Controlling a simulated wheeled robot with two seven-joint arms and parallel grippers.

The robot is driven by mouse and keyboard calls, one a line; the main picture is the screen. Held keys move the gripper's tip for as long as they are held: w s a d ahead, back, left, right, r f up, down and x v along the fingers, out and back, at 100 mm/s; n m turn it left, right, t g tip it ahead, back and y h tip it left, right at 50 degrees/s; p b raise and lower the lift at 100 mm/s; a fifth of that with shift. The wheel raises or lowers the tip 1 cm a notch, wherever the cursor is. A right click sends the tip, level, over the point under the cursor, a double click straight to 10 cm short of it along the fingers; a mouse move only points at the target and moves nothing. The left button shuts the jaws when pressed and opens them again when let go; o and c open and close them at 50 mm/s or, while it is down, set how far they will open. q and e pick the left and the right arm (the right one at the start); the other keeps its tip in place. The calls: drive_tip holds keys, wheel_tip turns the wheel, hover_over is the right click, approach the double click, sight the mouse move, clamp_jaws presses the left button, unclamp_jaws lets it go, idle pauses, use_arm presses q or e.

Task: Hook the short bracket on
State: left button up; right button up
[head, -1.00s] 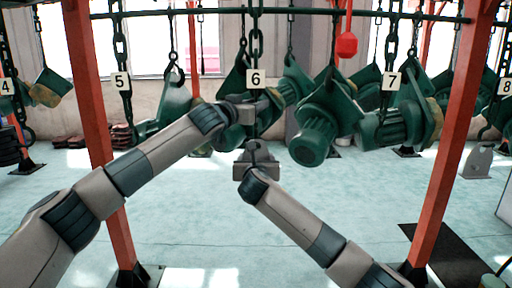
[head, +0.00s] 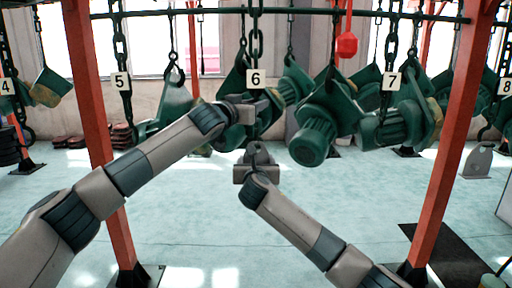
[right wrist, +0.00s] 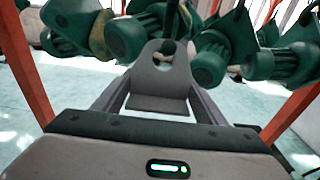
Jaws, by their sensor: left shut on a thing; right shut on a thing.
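The short bracket is a grey plate with a rounded, holed top and a wider foot. It shows in the right wrist view (right wrist: 160,80) and, small, below tag 6 in the head view (head: 241,172). My right gripper (right wrist: 158,105) is shut on it, with a finger along each side, and holds it upright above the floor. My left gripper (head: 262,108) is higher, shut at the lower end of the chain (head: 255,42) with tag 6; its grip is mostly hidden. A dark hook end (right wrist: 168,47) shows at the bracket's hole; I cannot tell whether it passes through.
Green hoist units (head: 322,125) hang close behind and to the right. Orange posts (head: 92,130) stand left and right, under a dark overhead rail (head: 290,12). Another grey bracket (head: 478,160) stands at the far right. The floor (head: 200,225) between the posts is clear.

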drive_tip(key=shift+r, duration=0.1)
drive_tip(key=o, duration=1.5)
drive_tip(key=shift+c, duration=0.2)
drive_tip(key=shift+o, duration=0.6)
drive_tip(key=shift+s+r, duration=0.2)
drive_tip(key=shift+r, duration=0.15)
drive_tip(key=shift+s+r+g, duration=0.25)
drive_tip(key=shift+s+g, duration=0.25)
drive_tip(key=shift+g, duration=0.6)
drive_tip(key=v, duration=0.4)
drive_tip(key=shift+s+a+r, duration=0.1)
drive_tip(key=shift+s+r, duration=0.1)
drive_tip(key=shift+s, duration=0.1)
drive_tip(key=s+t, duration=0.1)
drive_tip(key=s, duration=0.6)
drive_tip(key=shift+r, duration=0.4)
